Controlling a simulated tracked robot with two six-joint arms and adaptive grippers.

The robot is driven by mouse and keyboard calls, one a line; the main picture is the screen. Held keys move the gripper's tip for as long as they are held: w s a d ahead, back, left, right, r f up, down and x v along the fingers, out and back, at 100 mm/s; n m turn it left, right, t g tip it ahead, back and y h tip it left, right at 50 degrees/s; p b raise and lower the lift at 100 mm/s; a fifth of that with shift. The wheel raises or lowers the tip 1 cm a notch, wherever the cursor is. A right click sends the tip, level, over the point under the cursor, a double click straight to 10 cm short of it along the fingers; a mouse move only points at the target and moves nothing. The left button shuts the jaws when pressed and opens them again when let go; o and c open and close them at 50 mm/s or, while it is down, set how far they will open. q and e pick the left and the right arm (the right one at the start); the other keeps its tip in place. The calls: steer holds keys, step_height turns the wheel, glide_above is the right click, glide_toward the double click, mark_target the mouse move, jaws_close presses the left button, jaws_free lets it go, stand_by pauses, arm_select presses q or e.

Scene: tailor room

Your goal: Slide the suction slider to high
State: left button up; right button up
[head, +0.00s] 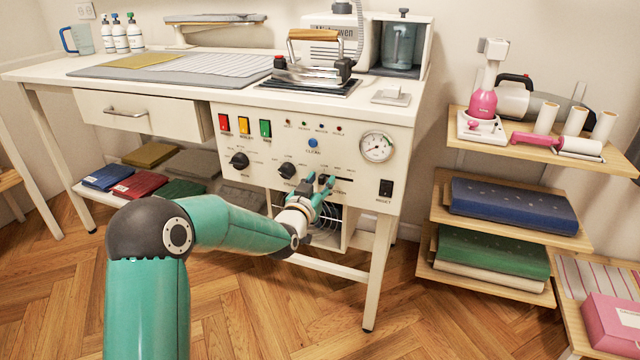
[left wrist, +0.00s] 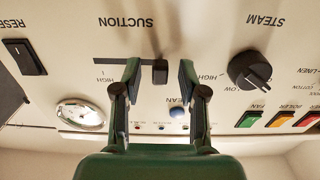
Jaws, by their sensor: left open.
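The suction slider's black knob (left wrist: 160,71) shows in the left wrist view, which sees the panel upside down. Its dark slot (left wrist: 115,58) runs left from the knob, towards a HIGH mark beside the slot's left end. The knob is at the slot's other, right-hand part, away from HIGH. My left gripper (left wrist: 159,78) is open, with one finger on each side of the knob and a visible gap to each. In the head view my left gripper (head: 321,185) is at the white control panel (head: 235,192), partly covering the slider area. My right gripper is not in view.
The steam knob (left wrist: 250,70) is just right of the fingers in the left wrist view. The reset switch (head: 386,189) and gauge (head: 377,146) lie right of my gripper in the head view. A blue button (head: 313,143) and coloured switches (head: 244,125) are above.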

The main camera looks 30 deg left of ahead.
arm_select(q)
steer(key=shift+c, duration=0.4)
jaws_close()
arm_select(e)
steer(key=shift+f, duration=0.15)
